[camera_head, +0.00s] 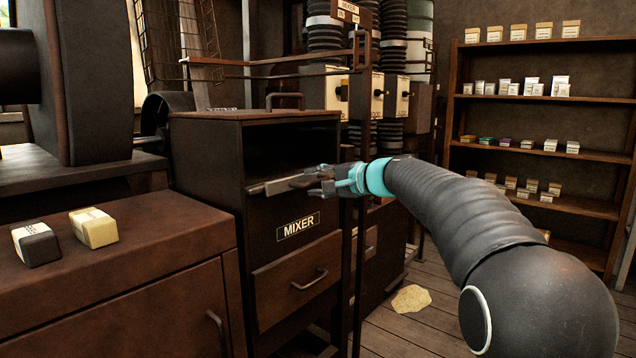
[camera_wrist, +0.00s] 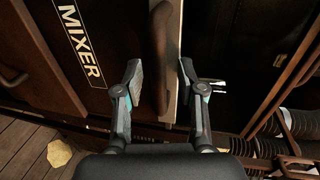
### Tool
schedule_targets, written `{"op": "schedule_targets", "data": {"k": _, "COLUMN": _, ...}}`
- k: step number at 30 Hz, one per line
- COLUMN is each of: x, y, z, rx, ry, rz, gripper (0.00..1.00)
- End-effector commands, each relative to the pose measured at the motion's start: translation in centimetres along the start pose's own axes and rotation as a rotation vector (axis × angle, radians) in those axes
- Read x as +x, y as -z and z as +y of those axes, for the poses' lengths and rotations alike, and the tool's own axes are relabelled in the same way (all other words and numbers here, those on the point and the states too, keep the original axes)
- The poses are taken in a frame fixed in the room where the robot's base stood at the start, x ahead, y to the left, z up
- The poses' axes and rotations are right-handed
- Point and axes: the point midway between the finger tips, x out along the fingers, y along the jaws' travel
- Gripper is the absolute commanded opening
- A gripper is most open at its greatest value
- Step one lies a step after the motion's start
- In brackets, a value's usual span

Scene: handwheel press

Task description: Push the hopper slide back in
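The hopper slide (camera_head: 283,184) shows as a flat, light-edged piece across the front of the dark MIXER cabinet (camera_head: 205,160), below its dark upper opening. How far it stands out is hard to tell. In the wrist view, the slide's pale edge (camera_wrist: 179,95) runs beside a brown curved handle (camera_wrist: 162,50). My gripper (camera_head: 318,181) is at the slide's right part. In the wrist view my gripper (camera_wrist: 160,70) is open, with the handle and pale edge between its fingers. A gap shows at the left finger; the right finger is close to the pale edge, contact unclear.
A drawer (camera_head: 297,280) with a handle sits below the MIXER label (camera_head: 298,226). A brown cabinet (camera_head: 120,265) with two small blocks stands at the left. Machine columns stand behind. Shelves (camera_head: 545,135) line the right wall. Wooden floor (camera_head: 425,325) with a yellowish patch lies below.

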Motion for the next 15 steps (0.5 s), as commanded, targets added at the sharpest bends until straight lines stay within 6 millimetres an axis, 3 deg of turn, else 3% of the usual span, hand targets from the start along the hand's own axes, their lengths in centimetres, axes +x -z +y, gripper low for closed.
{"op": "schedule_targets", "data": {"k": 5, "x": -1.7, "y": 0.1, "z": -0.1, "rx": 0.0, "ry": 0.001, "rz": 0.002, "gripper": 0.39}}
{"op": "schedule_targets", "data": {"k": 15, "x": -8.4, "y": 0.1, "z": -0.1, "rx": 0.0, "ry": 0.001, "rz": 0.005, "gripper": 0.39}}
